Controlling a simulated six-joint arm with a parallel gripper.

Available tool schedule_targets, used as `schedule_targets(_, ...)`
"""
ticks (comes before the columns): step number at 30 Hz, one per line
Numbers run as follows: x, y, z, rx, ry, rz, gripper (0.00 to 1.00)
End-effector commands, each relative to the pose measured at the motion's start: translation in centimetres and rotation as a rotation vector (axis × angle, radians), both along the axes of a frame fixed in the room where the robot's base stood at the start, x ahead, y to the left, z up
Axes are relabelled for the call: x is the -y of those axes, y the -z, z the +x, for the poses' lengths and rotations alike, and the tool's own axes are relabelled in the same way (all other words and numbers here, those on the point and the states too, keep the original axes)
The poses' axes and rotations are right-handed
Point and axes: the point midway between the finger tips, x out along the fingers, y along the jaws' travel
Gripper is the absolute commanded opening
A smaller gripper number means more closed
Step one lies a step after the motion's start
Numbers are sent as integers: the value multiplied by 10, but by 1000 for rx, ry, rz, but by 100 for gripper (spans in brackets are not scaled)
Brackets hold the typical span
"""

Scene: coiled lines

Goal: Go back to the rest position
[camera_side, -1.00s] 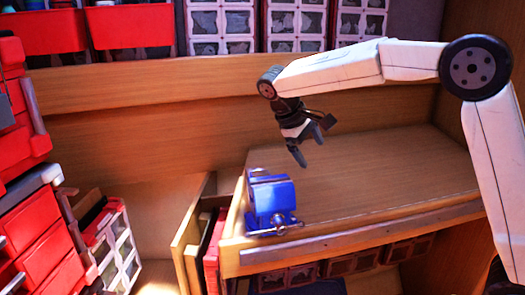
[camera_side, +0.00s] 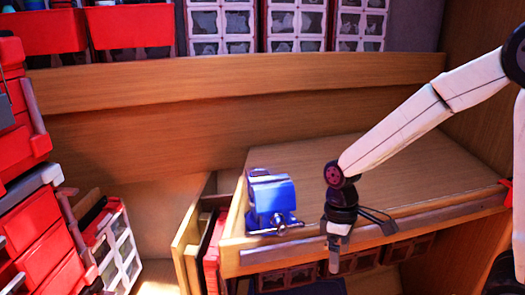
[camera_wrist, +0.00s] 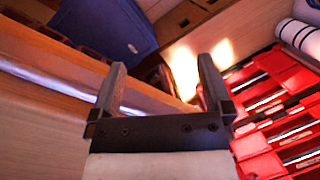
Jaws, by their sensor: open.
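My gripper (camera_side: 336,255) hangs pointing down in front of the bench's front edge in the side view, to the right of the blue vise. In the wrist view my gripper (camera_wrist: 165,95) shows two dark fingers spread apart with nothing between them. The wooden workbench (camera_side: 400,170) lies behind it. The blue vise (camera_side: 270,200) sits at the left front corner of the bench, apart from my gripper.
Red drawers (camera_side: 40,235) stand at the left, and they also show in the wrist view (camera_wrist: 280,95). Small clear-fronted drawers (camera_side: 355,262) sit under the bench edge. Red bins (camera_side: 130,25) line the back shelf. A small red thing (camera_side: 508,192) lies at the bench's right end. The bench top is mostly clear.

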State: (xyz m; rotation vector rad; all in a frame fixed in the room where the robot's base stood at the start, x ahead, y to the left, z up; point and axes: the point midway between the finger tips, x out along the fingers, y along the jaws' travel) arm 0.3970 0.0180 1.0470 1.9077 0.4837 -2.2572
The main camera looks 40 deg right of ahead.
Motion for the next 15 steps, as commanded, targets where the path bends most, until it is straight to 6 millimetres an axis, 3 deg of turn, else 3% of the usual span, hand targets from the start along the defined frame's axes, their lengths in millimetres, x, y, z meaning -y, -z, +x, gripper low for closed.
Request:
schedule_targets(9,15,12,-5,279,252,-87,100)
schedule_targets(15,17,13,-6,377,335,-88,100)
